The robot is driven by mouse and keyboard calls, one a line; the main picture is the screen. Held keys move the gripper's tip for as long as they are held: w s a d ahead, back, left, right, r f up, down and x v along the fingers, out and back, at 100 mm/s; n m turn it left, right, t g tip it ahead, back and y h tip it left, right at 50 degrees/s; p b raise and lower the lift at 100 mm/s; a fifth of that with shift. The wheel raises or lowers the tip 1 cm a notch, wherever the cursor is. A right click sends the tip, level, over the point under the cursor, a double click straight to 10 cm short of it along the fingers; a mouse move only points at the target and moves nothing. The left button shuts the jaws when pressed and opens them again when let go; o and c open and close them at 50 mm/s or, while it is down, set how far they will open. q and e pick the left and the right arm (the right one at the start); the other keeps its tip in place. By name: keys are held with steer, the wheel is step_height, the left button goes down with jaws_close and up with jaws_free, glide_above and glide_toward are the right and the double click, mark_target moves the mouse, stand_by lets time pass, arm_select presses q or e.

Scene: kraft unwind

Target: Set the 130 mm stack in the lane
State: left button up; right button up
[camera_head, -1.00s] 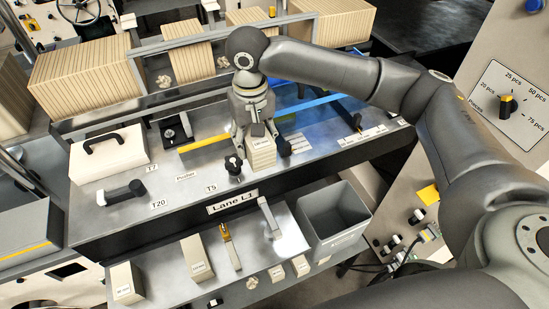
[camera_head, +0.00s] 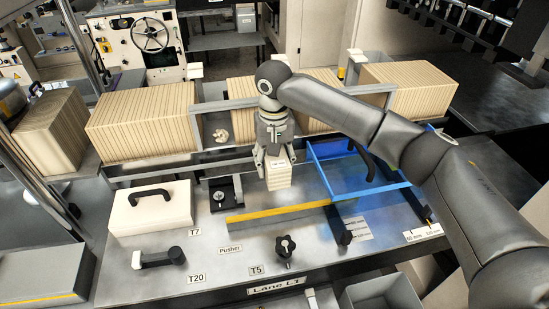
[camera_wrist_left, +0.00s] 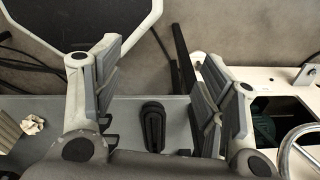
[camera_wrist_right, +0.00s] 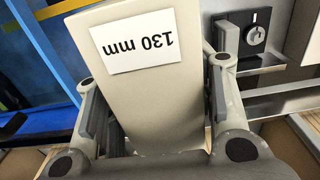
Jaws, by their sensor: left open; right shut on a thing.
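The 130 mm stack (camera_wrist_right: 150,95) is a pale block with a white "130 mm" label, upside down in the right wrist view. My right gripper (camera_head: 274,155) is shut on it, with a finger on each side. In the head view the stack (camera_head: 279,177) is upright, behind the yellow-topped bar (camera_head: 272,215) and left of the blue frame (camera_head: 318,172). Whether its base touches the deck is unclear. The Lane L1 sign (camera_head: 276,287) is on the deck's front edge. My left gripper (camera_wrist_left: 155,88) is open and empty in the left wrist view, outside the head view.
A cream lidded box (camera_head: 150,208), a black knob (camera_head: 285,247) and a black handle (camera_head: 160,258) occupy the deck. A grey bin (camera_head: 382,294) is at front.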

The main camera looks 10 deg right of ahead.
mark_target(274, 198)
steer(key=shift+f, duration=0.35)
steer(key=shift+w+f, duration=0.15)
steer(key=shift+f, duration=0.25)
step_height(274, 198, down, 4)
steer(key=b, duration=0.2)
steer(key=shift+w+b, duration=0.15)
steer(key=shift+b, duration=0.15)
steer(key=shift+f+b, duration=0.7)
steer(key=shift+b, duration=0.25)
steer(key=shift+f+b, duration=0.5)
steer(key=shift+b, duration=0.05)
steer(key=shift+f, duration=0.95)
arm_select(q)
steer(key=shift+w+f, duration=0.35)
steer(key=shift+f, duration=0.5)
steer(key=shift+w+f, duration=0.3)
steer(key=shift+f, duration=0.6)
steer(key=shift+w+f, duration=0.35)
steer(key=shift+f, duration=0.5)
arm_select(e)
steer(key=shift+f, duration=1)
